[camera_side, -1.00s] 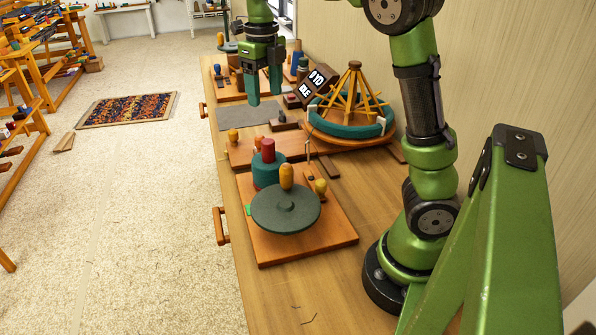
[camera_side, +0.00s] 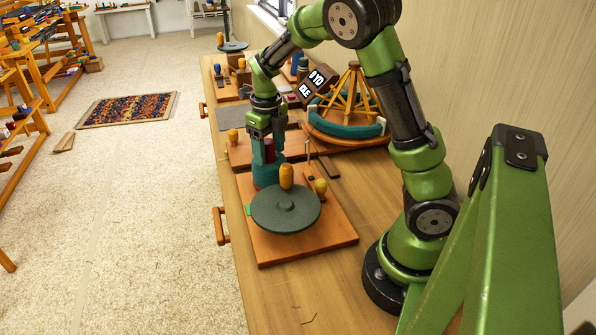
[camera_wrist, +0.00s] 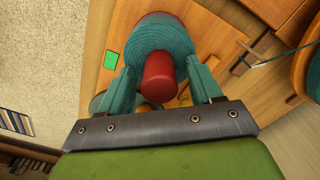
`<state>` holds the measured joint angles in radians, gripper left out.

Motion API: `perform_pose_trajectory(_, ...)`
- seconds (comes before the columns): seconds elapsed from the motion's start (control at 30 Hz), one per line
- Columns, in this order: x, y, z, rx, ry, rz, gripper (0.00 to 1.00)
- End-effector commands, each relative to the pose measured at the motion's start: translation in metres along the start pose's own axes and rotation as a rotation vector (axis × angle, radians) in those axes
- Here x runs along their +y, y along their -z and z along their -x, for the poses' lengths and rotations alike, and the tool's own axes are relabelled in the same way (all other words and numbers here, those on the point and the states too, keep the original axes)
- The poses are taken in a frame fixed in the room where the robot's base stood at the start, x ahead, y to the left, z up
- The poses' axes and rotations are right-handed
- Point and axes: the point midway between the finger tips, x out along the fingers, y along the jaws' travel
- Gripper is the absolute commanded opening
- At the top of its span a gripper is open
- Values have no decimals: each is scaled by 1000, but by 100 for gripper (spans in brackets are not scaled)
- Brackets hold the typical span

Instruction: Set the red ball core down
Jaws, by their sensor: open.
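A red cylinder (camera_side: 269,150) stands upright on top of a round teal yarn-wound piece (camera_side: 267,174), on the wooden board behind the dark green disc. I take this red piece to be the ball core. In the wrist view, the red cylinder (camera_wrist: 160,77) stands between the two teal fingers, in front of the teal piece (camera_wrist: 150,42), with a red curved edge beyond it. My gripper (camera_side: 268,155) points down over it, a finger on each side. In the wrist view, my gripper (camera_wrist: 160,82) is open, with gaps beside the cylinder.
A dark green disc (camera_side: 286,212) with a yellow peg (camera_side: 286,177) stands just in front. A yellow knob (camera_side: 320,187) is to its right. A round wooden frame with a teal ring (camera_side: 345,130) stands behind right. A small green patch (camera_wrist: 110,61) lies beside the teal piece.

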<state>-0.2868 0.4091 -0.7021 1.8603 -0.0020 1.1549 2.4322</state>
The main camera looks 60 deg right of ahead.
Motion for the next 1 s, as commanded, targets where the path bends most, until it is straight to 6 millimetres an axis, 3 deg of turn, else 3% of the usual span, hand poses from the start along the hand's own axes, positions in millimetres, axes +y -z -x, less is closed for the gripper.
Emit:
perform_pose_trajectory(0.1,0,0,-11,1,0,-1,64)
perform_pose_trajectory(0.33,0,0,-12,0,0,0,64)
perform_pose_trajectory(0.77,0,0,-12,0,0,0,0)
perform_pose_trajectory(1.0,0,0,-11,-1,0,0,0)
